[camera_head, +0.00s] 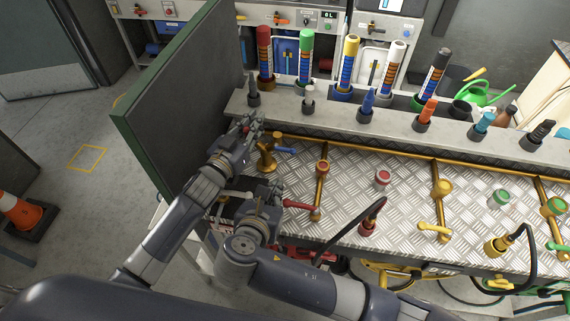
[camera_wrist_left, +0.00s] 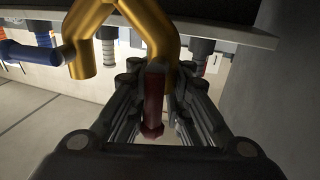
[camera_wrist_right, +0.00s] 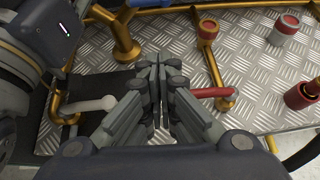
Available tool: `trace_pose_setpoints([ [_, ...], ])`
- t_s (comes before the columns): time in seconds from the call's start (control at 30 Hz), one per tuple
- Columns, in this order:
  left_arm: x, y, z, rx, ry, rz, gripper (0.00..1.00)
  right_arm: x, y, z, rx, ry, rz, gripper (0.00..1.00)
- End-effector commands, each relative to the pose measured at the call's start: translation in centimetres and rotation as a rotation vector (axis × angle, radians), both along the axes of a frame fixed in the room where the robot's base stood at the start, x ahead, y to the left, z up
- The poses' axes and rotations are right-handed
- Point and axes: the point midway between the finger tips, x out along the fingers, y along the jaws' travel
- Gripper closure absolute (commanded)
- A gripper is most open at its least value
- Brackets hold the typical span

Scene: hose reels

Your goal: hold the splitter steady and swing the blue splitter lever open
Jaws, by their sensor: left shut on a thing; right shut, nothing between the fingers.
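The brass splitter (camera_head: 268,158) stands at the left end of the metal bench, with its blue lever (camera_head: 286,150) sticking out to the right. In the left wrist view the forked brass splitter (camera_wrist_left: 155,25) fills the top, and the blue lever (camera_wrist_left: 30,53) points left. My left gripper (camera_head: 257,121) is shut on a dark red lever (camera_wrist_left: 153,100) beside the splitter's other branch. My right gripper (camera_head: 274,186) is shut and empty, below and apart from the blue lever. In the right wrist view its closed fingertips (camera_wrist_right: 159,62) are over the bench.
A red lever (camera_head: 297,204) on a brass pipe is close right of my right gripper. A white-handled lever (camera_wrist_right: 95,104) is to its left in the right wrist view. A green-edged panel (camera_head: 175,100) stands left of the bench. A shelf (camera_head: 350,128) with coloured nozzles runs behind.

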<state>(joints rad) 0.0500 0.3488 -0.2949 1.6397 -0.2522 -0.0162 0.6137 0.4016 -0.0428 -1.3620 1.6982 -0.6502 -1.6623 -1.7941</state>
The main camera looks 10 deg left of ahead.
Motion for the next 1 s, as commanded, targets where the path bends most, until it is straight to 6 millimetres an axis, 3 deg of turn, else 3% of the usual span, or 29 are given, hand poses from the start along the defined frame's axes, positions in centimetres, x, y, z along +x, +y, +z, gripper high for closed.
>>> trace_pose_setpoints([
  [0.27,0.0,0.0,-0.1,-0.001,0.001,0.000,1.00,0.9,-0.2,-0.6,-0.002,0.000,-0.003,1.00],
  [0.73,0.0,0.0,-0.1,-0.001,0.001,0.000,1.00,8.7,-0.9,-5.2,-0.002,0.000,-0.003,1.00],
  [1.0,0.0,0.0,-0.1,0.000,0.002,0.000,1.00,9.3,-0.9,-1.8,0.004,0.002,-0.002,1.00],
])
